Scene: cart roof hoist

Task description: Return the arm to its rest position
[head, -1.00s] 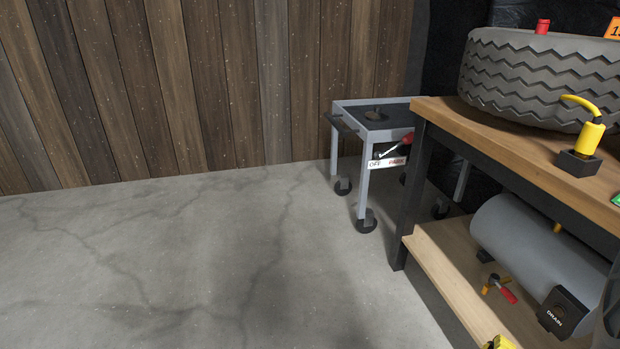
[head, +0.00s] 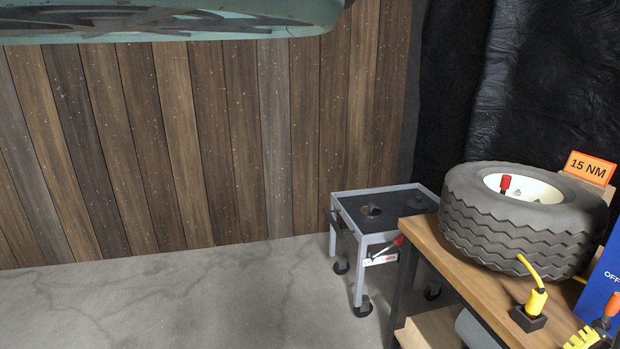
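My gripper is not clearly in view, and neither is the rest of my arm. A grey cart (head: 374,244) with a dark top stands on the floor by the wooden wall, right of centre. A lever with a red grip (head: 398,240) sits at its near side, above a small label plate. A pale green body (head: 170,22), seen from below, hangs across the top left of the view.
A wooden workbench (head: 440,262) stands at the right. It bears a tire (head: 520,230), a yellow tool in a black holder (head: 537,300) and an orange "15 NM" sign (head: 591,168). A blue panel (head: 606,285) is at the right edge. The concrete floor (head: 170,305) at left is clear.

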